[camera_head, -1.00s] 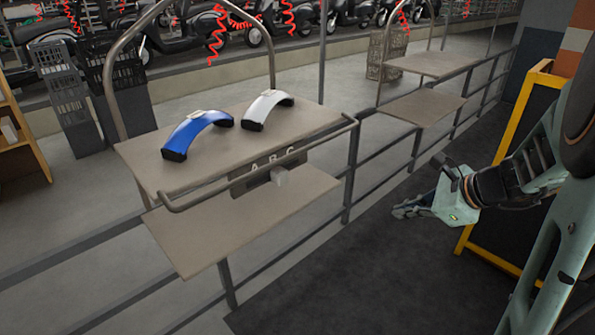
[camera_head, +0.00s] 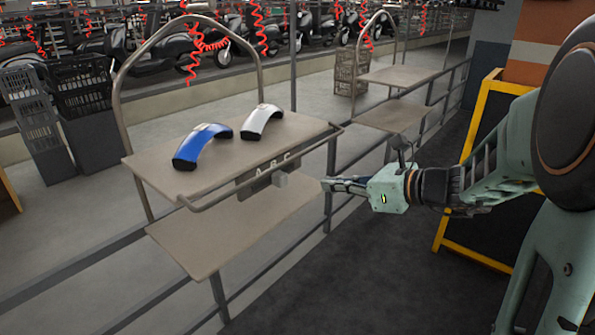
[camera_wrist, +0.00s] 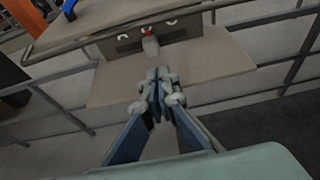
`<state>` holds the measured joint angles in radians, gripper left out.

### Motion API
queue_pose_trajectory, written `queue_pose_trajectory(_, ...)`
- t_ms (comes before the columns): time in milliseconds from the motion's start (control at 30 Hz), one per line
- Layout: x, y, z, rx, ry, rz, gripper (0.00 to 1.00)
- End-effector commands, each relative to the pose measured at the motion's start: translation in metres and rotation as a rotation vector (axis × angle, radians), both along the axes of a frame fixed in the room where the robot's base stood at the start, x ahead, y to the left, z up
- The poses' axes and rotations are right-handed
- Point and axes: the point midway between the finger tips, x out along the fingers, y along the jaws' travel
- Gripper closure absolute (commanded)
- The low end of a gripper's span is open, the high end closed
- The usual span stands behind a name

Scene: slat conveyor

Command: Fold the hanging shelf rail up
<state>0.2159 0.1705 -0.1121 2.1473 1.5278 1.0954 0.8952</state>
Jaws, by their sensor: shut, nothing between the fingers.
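The shelf rail (camera_head: 220,196) is a thin grey-brown tube along the near edge of the upper shelf (camera_head: 165,160), sitting low at the edge. It crosses the upper part of the wrist view (camera_wrist: 70,46). Below the edge is a dark panel marked A B C (camera_head: 258,178) with a pale block (camera_head: 280,180). My gripper (camera_head: 326,185) is shut and empty, to the right of the rail and apart from it. In the wrist view my gripper (camera_wrist: 157,78) points toward the pale block, in front of the lower shelf (camera_wrist: 215,65).
A blue curved part (camera_head: 203,145) and a white one (camera_head: 262,121) lie on the upper shelf. A dark railing (camera_head: 330,185) runs along the shelf unit. A second shelf unit (camera_head: 400,76) stands behind. Dark floor in front is clear.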

Motion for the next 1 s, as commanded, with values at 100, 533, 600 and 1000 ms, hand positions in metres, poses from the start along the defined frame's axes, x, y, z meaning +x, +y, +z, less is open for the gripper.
queue_pose_trajectory(100, 0.000, 0.002, 0.002, 0.009, 0.002, 0.001, 1.00)
queue_pose_trajectory(533, 0.005, 0.009, -0.002, 0.009, 0.002, 0.003, 1.00)
queue_pose_trajectory(600, 0.010, 0.016, -0.005, 0.010, 0.003, 0.003, 1.00)
queue_pose_trajectory(1000, 0.057, 0.077, -0.034, 0.008, 0.003, 0.005, 1.00)
